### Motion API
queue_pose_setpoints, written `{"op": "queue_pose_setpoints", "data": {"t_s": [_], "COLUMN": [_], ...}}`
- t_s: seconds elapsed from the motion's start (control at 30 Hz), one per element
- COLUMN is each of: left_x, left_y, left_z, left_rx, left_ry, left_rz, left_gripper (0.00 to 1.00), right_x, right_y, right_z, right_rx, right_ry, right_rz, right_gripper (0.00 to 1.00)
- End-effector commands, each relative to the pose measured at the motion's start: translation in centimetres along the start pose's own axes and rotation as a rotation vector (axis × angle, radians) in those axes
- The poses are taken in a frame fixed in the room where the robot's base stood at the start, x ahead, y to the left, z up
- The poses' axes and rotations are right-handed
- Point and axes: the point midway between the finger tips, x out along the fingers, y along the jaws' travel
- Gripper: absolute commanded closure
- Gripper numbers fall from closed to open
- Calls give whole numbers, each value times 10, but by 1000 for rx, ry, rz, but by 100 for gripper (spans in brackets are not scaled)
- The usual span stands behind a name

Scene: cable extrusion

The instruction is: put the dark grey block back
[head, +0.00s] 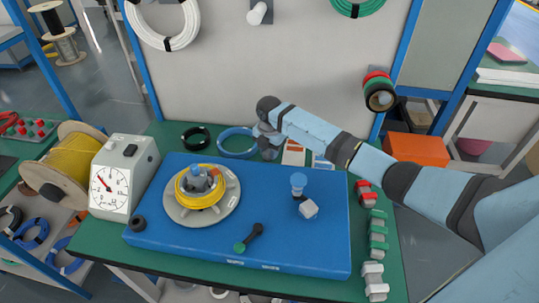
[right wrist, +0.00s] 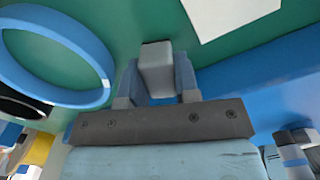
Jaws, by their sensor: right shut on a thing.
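My right gripper (head: 268,146) is at the back of the green table, just right of the blue cable coil (head: 237,143). The right wrist view shows its fingers (right wrist: 157,85) shut on a grey block (right wrist: 156,60), with green table surface behind it. In the head view the held block (head: 269,154) is small and mostly hidden by the gripper. I cannot tell whether it touches the table. My left gripper is not in view.
A blue board (head: 160,215) holds a round turntable with yellow cable (head: 200,188), a blue-topped post (head: 298,185), a pale block (head: 308,209) and a black lever (head: 249,238). A gauge box (head: 112,178) stands left. Red, green and pale blocks (head: 376,245) line the right edge.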

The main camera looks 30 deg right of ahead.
Motion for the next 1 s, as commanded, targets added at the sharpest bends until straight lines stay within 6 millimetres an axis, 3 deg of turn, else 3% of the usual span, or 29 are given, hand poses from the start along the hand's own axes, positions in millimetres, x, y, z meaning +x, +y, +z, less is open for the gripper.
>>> {"op": "queue_pose_setpoints", "data": {"t_s": [0.1, 0.5, 0.53, 0.6, 1.0], "left_x": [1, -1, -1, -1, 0], "left_y": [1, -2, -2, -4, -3], "left_z": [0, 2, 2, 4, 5], "left_rx": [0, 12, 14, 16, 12], "left_ry": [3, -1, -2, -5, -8], "left_rz": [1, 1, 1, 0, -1], "left_gripper": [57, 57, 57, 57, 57], "right_x": [17, 22, 21, 21, 12], "right_y": [0, 0, 0, 0, 0], "right_z": [-1, 0, 0, 0, 0], "right_rx": [-1, -1, -1, -1, -1], "right_ry": [2, 1, 1, 1, 0], "right_rz": [0, 0, 0, 0, 2], "right_gripper": [92, 92, 64, 48, 45]}}
